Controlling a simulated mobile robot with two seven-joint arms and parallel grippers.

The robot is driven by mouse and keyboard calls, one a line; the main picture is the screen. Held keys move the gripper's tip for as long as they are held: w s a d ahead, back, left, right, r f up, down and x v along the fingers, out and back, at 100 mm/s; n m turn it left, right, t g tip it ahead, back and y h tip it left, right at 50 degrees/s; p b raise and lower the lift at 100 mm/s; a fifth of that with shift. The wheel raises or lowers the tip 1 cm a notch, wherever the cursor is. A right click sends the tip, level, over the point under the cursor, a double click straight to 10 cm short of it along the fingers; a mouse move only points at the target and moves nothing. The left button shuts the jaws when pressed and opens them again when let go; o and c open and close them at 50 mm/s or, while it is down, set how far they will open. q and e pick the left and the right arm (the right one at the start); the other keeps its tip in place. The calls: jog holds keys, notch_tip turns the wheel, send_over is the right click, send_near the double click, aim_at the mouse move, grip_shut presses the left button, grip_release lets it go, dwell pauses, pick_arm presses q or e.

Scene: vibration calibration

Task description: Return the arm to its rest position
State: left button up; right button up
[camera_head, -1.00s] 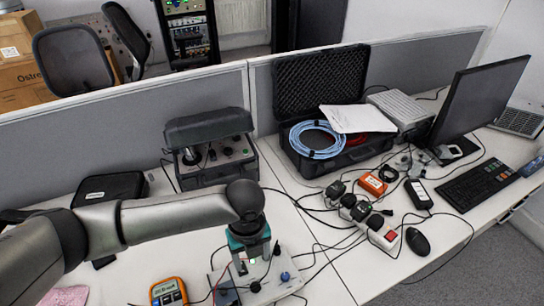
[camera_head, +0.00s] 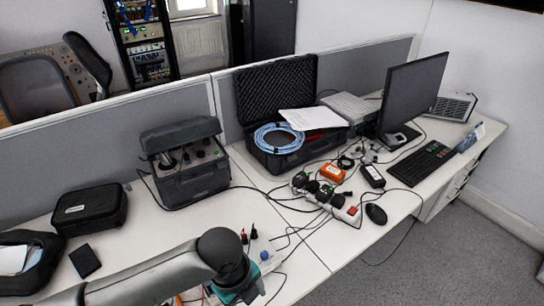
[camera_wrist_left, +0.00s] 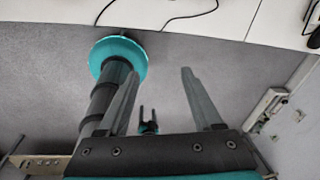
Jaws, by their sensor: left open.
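My left arm comes in at the bottom of the head view, with its dark elbow and teal wrist near the front edge of the desk; its fingertips are not visible there. In the left wrist view my left gripper (camera_wrist_left: 158,78) is open, its two grey fingers apart with nothing between them. Beyond the fingers is grey floor, with the white desk edge across the top.
The white desk (camera_head: 120,250) carries a grey instrument case (camera_head: 190,165), black case (camera_head: 90,208), open foam-lined case (camera_head: 278,105), power strip (camera_head: 335,203), monitor (camera_head: 412,92) and keyboard (camera_head: 420,163). Cables lie loose near a white control box (camera_head: 262,245), partly behind my arm. Grey floor (camera_head: 440,265) is clear at right.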

jog(key=w, duration=0.4)
pick_arm(q)
jog(key=s+d+r+n+t+h, duration=0.2)
jog(key=s+d+r+n, duration=0.15)
jog(key=n, duration=0.55)
jog(key=s+a+n+t+y, duration=0.15)
jog(key=s+a+n, duration=0.25)
jog(key=a+n, duration=0.4)
jog(key=s+a+n+y, duration=0.2)
jog(key=s+a+n, duration=0.2)
jog(key=a+n, duration=0.35)
notch_tip(320, 180, down, 29)
jog(key=s+g+b, duration=0.1)
jog(key=g+b, duration=0.1)
jog(key=b, duration=0.5)
jog(key=s+a+f+b, duration=0.2)
jog(key=s+f+b, duration=0.3)
jog(key=s+f, duration=1)
notch_tip(320, 180, down, 5)
jog(key=shift+s+r+g+b, duration=0.15)
jog(key=shift+s+g+b, duration=0.15)
jog(key=shift+s+g, duration=0.15)
pick_arm(e)
notch_tip(320, 180, down, 12)
jog(key=s, duration=0.2)
jog(key=shift+s+f, duration=0.25)
jog(key=shift+s, duration=0.05)
